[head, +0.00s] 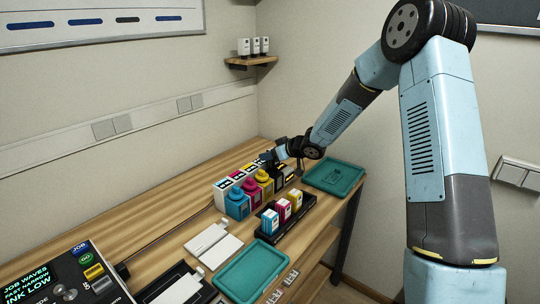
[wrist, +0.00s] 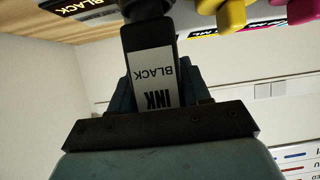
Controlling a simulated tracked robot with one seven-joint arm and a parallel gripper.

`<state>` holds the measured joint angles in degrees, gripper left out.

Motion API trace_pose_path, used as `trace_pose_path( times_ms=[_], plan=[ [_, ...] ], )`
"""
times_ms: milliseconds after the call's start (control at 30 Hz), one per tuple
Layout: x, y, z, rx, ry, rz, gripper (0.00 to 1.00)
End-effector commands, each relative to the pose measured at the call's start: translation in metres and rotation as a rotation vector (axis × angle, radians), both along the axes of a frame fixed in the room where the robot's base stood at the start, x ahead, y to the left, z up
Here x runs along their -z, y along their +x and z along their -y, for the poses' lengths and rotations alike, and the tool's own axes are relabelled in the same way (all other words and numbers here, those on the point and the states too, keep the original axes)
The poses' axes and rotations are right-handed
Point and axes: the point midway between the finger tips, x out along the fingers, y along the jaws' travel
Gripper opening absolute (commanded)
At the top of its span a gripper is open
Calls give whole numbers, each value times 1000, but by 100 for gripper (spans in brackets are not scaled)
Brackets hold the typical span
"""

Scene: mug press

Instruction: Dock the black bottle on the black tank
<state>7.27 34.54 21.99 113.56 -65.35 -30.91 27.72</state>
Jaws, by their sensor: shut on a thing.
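My gripper (head: 279,153) is over the far end of the row of ink tanks in the head view. In the wrist view my gripper (wrist: 158,90) is shut on the black bottle (wrist: 153,70), whose white label reads INK BLACK. The bottle's neck points at the tank row, with its dark end at the top edge of the picture. The black tank (wrist: 72,10) shows its BLACK label there. In the head view the tank is mostly hidden behind the arm and its neighbours. I cannot tell whether the bottle's end touches the tank.
Yellow (head: 264,181), magenta (head: 251,190) and cyan (head: 237,203) tanks stand beside it. Teal trays lie at the right (head: 335,178) and at the front (head: 250,272). White cards (head: 213,245) lie left of the rack.

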Motion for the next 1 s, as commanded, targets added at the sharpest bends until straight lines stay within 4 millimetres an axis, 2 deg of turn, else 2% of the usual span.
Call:
trace_pose_path(
  times_ms=[767, 800, 900, 1000],
  plan=[
    [10, 0, -1, -1, 0, 0, 11],
    [10, 0, -1, -1, 1, 0, 49],
    [10, 0, -1, -1, 1, 0, 57],
    [10, 0, -1, -1, 0, 0, 57]
  ],
)
